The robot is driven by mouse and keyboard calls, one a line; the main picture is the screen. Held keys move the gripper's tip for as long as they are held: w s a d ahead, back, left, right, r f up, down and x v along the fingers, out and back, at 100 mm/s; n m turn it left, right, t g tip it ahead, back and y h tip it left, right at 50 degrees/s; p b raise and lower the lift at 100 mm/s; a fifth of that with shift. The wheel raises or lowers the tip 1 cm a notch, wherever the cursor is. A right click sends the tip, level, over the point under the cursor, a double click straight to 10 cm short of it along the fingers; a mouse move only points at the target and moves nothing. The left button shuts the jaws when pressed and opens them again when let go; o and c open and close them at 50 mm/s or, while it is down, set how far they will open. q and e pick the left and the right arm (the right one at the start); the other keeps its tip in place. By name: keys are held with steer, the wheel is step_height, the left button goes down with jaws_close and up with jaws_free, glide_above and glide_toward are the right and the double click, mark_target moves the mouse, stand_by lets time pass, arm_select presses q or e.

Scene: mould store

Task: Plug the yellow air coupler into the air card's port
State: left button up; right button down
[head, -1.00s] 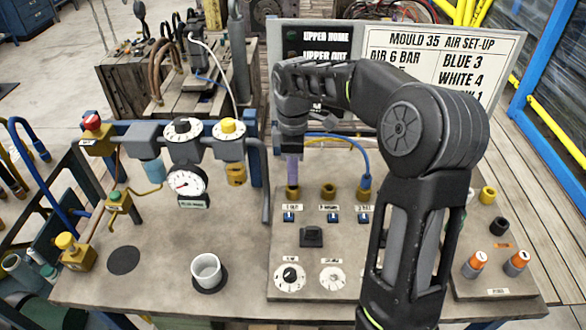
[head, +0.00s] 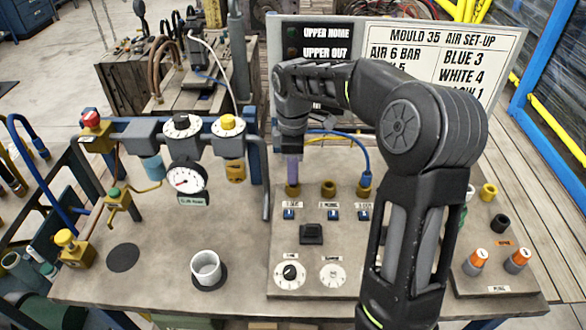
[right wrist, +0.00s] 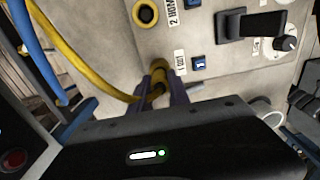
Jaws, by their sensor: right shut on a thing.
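My right gripper (head: 292,165) points down over the leftmost brass port (head: 292,190) of the air card (head: 348,256). In the right wrist view its purple fingers (right wrist: 163,92) are shut on the yellow air coupler (right wrist: 158,78), whose yellow hose (right wrist: 85,72) runs to the upper left. The coupler is at the port beside the "1 OUT" label, in line with it; the fingers hide how deeply it is seated. The middle port (head: 328,187) is empty. A blue hose (head: 360,150) goes to the third port. My left gripper is not in view.
A regulator row with a gauge (head: 186,179) stands left. A white cup (head: 206,267) sits at the front. Yellow and black fittings (head: 489,192) and orange-topped parts (head: 475,261) are on the right panel. The set-up sign (head: 440,58) stands behind. The left front bench is mostly clear.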

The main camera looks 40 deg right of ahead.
steer(key=shift+f+b, duration=0.3)
steer(key=shift+f, duration=0.25)
stand_by(0.8)
steer(key=c, duration=0.7)
jaws_free()
steer(key=shift+c, duration=0.2)
steer(key=shift+r+p, duration=3.1)
steer(key=shift+r, duration=0.7)
